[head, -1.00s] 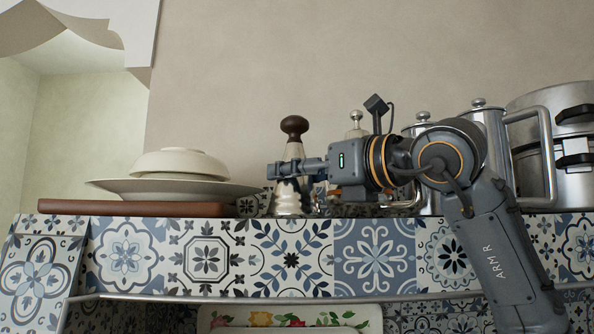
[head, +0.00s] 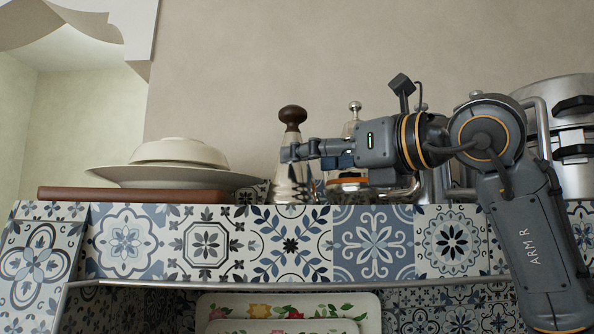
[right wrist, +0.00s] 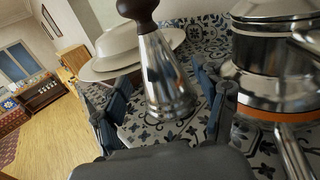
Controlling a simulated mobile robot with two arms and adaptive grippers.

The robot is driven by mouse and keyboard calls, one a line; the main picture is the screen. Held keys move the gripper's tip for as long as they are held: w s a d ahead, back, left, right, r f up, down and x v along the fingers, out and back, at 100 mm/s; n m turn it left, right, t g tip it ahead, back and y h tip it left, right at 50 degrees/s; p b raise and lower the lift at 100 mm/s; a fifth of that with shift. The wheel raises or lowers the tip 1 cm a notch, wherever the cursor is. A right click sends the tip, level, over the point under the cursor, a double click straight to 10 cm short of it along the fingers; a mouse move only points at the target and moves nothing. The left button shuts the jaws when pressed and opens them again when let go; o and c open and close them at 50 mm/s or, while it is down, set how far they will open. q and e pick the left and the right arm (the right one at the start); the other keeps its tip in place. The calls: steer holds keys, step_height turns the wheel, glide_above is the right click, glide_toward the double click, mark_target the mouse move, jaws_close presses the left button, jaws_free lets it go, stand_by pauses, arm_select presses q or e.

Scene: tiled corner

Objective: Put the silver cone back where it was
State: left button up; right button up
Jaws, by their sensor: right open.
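The silver cone (head: 288,178), with a dark brown knob on top, stands upright on the tiled ledge (head: 292,245). It also shows in the right wrist view (right wrist: 166,80), its base on the patterned tiles. My right gripper (head: 287,153) reaches in from the right at the cone's mid height and covers a little of it. In the right wrist view my right gripper (right wrist: 162,108) is open, with one dark finger on each side of the cone and gaps between. My left gripper is not in view.
Left of the cone, pale dishes (head: 175,172) rest on a brown board (head: 140,194). Right of it stand a metal pot with an orange band (right wrist: 270,113) and large steel pots (head: 568,125). A floral tray (head: 285,303) is below the ledge.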

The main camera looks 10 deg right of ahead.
steer(key=b+v, duration=0.2)
steer(key=v, duration=0.6)
